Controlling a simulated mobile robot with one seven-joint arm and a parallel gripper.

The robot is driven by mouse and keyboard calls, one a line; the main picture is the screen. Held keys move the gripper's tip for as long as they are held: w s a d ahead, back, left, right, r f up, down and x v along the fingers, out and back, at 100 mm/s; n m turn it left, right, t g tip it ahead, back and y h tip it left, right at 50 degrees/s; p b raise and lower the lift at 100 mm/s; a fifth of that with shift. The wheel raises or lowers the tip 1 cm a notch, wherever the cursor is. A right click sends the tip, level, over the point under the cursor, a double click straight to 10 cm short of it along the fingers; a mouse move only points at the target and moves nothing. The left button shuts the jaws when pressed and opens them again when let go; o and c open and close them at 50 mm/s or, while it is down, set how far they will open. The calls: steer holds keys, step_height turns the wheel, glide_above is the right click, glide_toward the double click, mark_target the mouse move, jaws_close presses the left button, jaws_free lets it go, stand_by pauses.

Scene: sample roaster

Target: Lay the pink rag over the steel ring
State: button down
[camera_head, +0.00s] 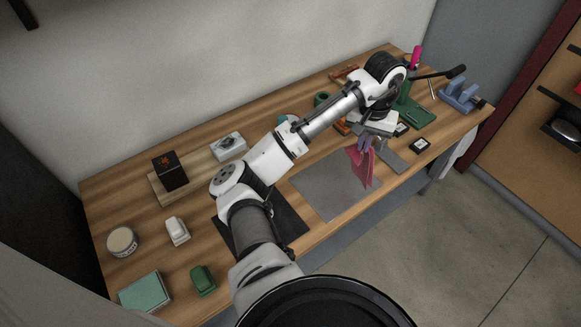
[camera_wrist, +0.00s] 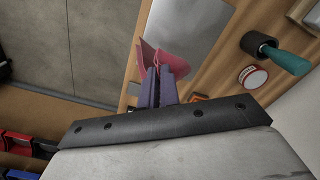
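The pink rag (camera_head: 361,168) is pinched in my gripper (camera_head: 366,146) and hangs in folds over the right part of the grey sheet (camera_head: 322,190). In the wrist view the rag (camera_wrist: 176,65) sticks out past the purple fingers of my gripper (camera_wrist: 157,82), which are close together on it. Whether the rag's lower tip touches the sheet, I cannot tell. I cannot make out the steel ring in either view; my arm covers part of the bench.
A green-based device (camera_head: 410,112) and a blue stand (camera_head: 460,97) are at the bench's right end. A black box (camera_head: 170,171), a round tin (camera_head: 122,242) and a teal block (camera_head: 145,291) are at the left. A dark mat (camera_head: 287,213) lies beside the sheet.

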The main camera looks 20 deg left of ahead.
steer(key=s+a+r, duration=0.2)
steer(key=s+a, duration=1.6)
steer(key=a, duration=0.4)
steer(key=shift+s+a+b, duration=0.3)
steer(key=shift+a+b, duration=0.05)
steer(key=shift+r, duration=0.1)
steer(key=w+a+f+n, duration=0.1)
steer(key=w+a+n, duration=0.4)
steer(key=w+n, duration=0.75)
steer(key=shift+n, duration=0.25)
steer(key=s+d+f+b, duration=0.2)
steer(key=s+f+b, duration=0.1)
steer(key=s+f, duration=0.3)
steer(key=s+d+f+b, duration=0.3)
steer(key=s+f+b, duration=0.1)
steer(key=s, duration=0.3)
steer(key=s+d+f+b, duration=0.3)
steer(key=s+f+b, duration=0.1)
steer(key=s+f, duration=0.3)
steer(key=shift+s+d+f, duration=0.15)
steer(key=shift+s+f, duration=0.15)
steer(key=shift+f, duration=0.05)
